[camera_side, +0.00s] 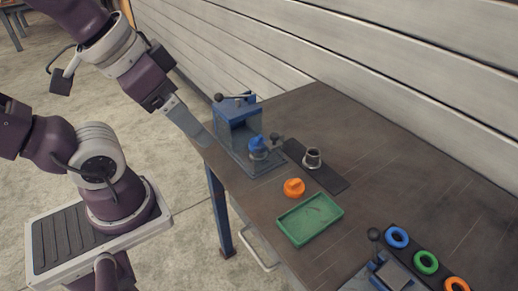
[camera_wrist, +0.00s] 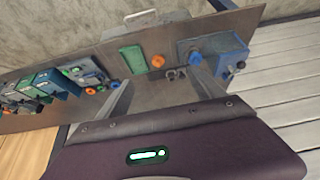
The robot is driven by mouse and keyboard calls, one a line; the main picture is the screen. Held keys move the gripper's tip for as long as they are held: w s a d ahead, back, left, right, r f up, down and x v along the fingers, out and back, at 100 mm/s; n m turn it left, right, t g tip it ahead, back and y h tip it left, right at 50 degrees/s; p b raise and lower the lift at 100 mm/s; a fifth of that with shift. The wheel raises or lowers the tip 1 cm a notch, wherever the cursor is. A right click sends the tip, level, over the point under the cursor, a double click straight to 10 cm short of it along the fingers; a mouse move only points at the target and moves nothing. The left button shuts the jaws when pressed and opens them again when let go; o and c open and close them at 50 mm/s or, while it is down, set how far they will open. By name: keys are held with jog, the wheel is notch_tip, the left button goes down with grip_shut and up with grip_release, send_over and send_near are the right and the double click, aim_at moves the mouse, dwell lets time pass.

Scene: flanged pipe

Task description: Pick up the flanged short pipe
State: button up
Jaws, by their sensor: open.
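The flanged short pipe (camera_side: 312,158) is a small silvery metal piece standing upright on a dark mat (camera_side: 330,179) on the table. In the wrist view the pipe (camera_wrist: 174,74) looks small and lies between my finger tips in the picture, well beyond them. My gripper (camera_side: 203,142) is open and empty, at the table's left edge in the side view, left of the blue machine and apart from the pipe. In the wrist view my gripper's (camera_wrist: 160,75) two fingers are spread wide.
A blue machine (camera_side: 238,112) with a blue knob part (camera_side: 258,147) stands left of the pipe. An orange part (camera_side: 294,188) and a green tray (camera_side: 310,220) lie nearer. Coloured rings (camera_side: 427,262) and a small device sit at right. The table's far right is clear.

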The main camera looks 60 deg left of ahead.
jog(key=n+g, duration=0.4)
jog(key=n, duration=0.8)
send_over(258, 137)
jog(key=s+d, duration=0.5)
notch_tip(258, 137, down, 9)
jog(key=w+a+f+n, duration=0.1)
jog(key=a+f+n, duration=0.1)
jog(key=f, duration=0.1)
jog(key=w+a+f+n+g+h, duration=0.1)
jog(key=w+a+f+n, duration=0.1)
jog(key=f, duration=0.2)
jog(key=w+a+f+n, duration=0.1)
jog(key=a+f+n, duration=0.1)
jog(key=f, duration=0.1)
jog(key=shift+w+a+f+g, duration=0.1)
jog(key=shift+w+f+g, duration=0.1)
jog(key=shift+f+g, duration=0.1)
jog(key=f, duration=0.2)
jog(key=d+f, duration=0.1)
jog(key=f, duration=0.3)
jog(key=shift+w+d+f, duration=0.25)
jog(key=shift+w+f, duration=0.05)
jog(key=shift+f, duration=0.1)
jog(key=c, duration=1.6)
jog(key=shift+o, duration=0.2)
notch_tip(258, 137, up, 16)
jog(key=shift+d, duration=0.1)
